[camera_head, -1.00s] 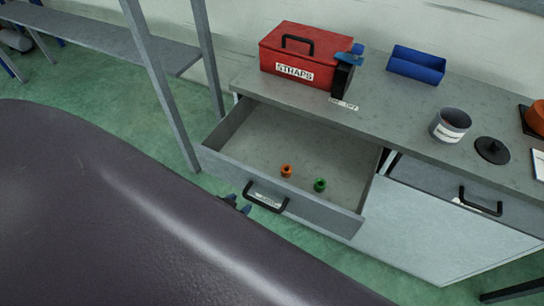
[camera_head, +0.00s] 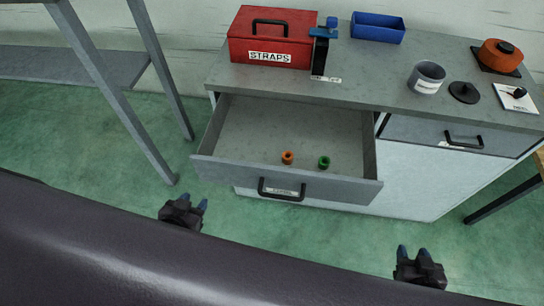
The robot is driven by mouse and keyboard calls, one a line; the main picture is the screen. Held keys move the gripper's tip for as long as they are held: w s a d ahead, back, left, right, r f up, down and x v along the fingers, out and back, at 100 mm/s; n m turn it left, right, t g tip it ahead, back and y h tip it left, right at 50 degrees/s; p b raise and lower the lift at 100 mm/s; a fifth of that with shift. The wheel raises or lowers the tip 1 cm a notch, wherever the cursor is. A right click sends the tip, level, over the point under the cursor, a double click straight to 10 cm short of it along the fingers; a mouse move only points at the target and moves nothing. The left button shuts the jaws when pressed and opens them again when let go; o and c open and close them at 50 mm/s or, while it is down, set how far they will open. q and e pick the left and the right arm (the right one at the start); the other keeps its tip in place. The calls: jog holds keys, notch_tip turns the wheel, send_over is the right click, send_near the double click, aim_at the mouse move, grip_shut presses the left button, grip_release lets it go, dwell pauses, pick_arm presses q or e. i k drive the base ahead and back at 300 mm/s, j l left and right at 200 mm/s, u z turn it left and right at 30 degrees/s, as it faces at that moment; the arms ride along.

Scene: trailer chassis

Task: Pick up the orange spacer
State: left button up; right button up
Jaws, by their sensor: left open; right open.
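The orange spacer (camera_head: 287,158) is a small ring-like piece standing in the open drawer (camera_head: 245,140), near its front panel. A green spacer (camera_head: 324,162) stands a little to its right, apart from it. My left gripper (camera_head: 196,205) is open and empty, in front of and to the left of the drawer, outside it. My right gripper (camera_head: 413,252) is open and empty, to the right of the drawer and nearer to me. Both have blue fingertips and touch nothing that I can see. My arms behind the grippers are mostly hidden.
The drawer's front carries a black handle (camera_head: 281,190). On the counter (camera_head: 380,75) stand a red STRAPS box (camera_head: 270,40), a blue bin (camera_head: 378,27), a grey cup (camera_head: 426,77) and a black lid (camera_head: 463,92). A metal rack (camera_head: 155,80) stands left. Green floor is free before the drawer.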

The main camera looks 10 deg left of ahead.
aim_at(287, 155)
jog(key=k+j, duration=0.1)
jog(key=j, duration=0.55)
jog(key=k+j, duration=0.1)
jog(key=j, duration=0.55)
jog(key=k+j, duration=0.1)
jog(key=j, duration=0.6)
